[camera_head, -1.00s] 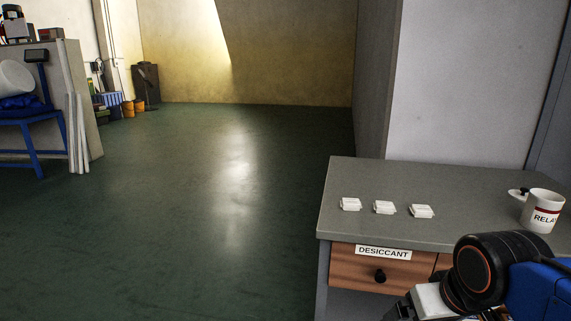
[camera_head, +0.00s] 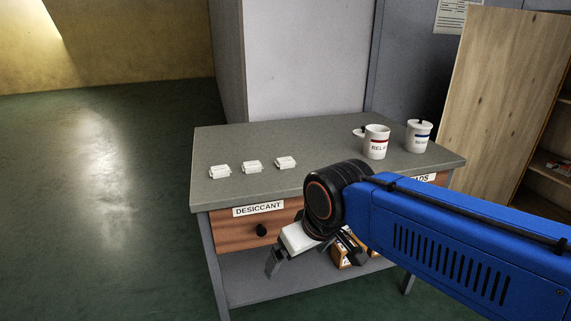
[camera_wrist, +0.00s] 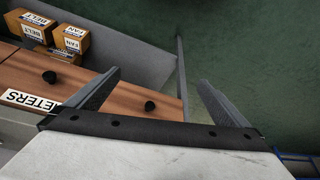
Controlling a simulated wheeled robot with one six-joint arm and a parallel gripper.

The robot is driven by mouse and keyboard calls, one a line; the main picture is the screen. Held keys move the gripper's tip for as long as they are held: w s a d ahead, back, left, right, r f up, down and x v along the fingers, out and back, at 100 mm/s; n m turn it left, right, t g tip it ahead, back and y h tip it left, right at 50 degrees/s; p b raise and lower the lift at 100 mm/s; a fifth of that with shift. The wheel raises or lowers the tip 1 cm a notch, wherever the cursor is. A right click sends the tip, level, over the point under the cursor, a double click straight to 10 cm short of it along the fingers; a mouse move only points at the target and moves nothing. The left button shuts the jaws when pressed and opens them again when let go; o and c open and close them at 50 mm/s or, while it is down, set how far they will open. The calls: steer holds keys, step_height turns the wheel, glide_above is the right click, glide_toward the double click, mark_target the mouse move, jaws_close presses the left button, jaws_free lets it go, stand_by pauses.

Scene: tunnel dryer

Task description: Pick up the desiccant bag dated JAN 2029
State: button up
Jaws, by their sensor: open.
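Three small white desiccant bags lie in a row on the left part of the grey table top (camera_head: 330,150): a left bag (camera_head: 219,171), a middle bag (camera_head: 252,167) and a right bag (camera_head: 285,162). Any dates on them are too small to read. My gripper (camera_head: 304,262) is in front of the table, below the top and near the drawers, apart from the bags. In the wrist view my gripper (camera_wrist: 160,92) is open with nothing between its fingers. The bags are not in the wrist view.
A drawer labelled DESICCANT (camera_head: 258,209) is under the bags. A red-banded mug (camera_head: 376,143) and a blue-banded mug (camera_head: 418,137) stand at the back right. Boxes (camera_wrist: 70,38) sit on the lower shelf. A wooden cabinet (camera_head: 480,100) stands right; floor is clear at left.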

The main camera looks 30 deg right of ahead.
steer(key=shift+w+r, duration=0.1)
steer(key=c, duration=0.7)
steer(key=w+r+m, duration=0.1)
steer(key=w+r, duration=0.1)
steer(key=r, duration=0.1)
steer(key=w+d+r+m+g, duration=0.1)
steer(key=w+r+m, duration=0.1)
steer(key=w+r, duration=0.1)
steer(key=w+d+r+m, duration=0.1)
steer(key=w+r, duration=0.1)
steer(key=r, duration=0.1)
steer(key=shift+w+m+g+h, duration=0.3)
steer(key=shift+w+m+h, duration=0.05)
steer(key=shift+m+h, duration=0.05)
steer(key=c, duration=0.5)
steer(key=shift+o, duration=0.2)
step_height(320, 180, up, 15)
steer(key=m+g+h, duration=0.3)
steer(key=m+g, duration=0.1)
steer(key=m, duration=1.2)
glide_above(285, 160)
steer(key=w+a, duration=0.2)
steer(key=a, duration=0.3)
steer(key=x, duration=1.1)
steer(key=a+x, duration=0.1)
steer(key=x, duration=0.5)
steer(key=shift+s+d+f, duration=0.1)
steer(key=shift+s+f, duration=0.1)
steer(key=shift+s, duration=0.05)
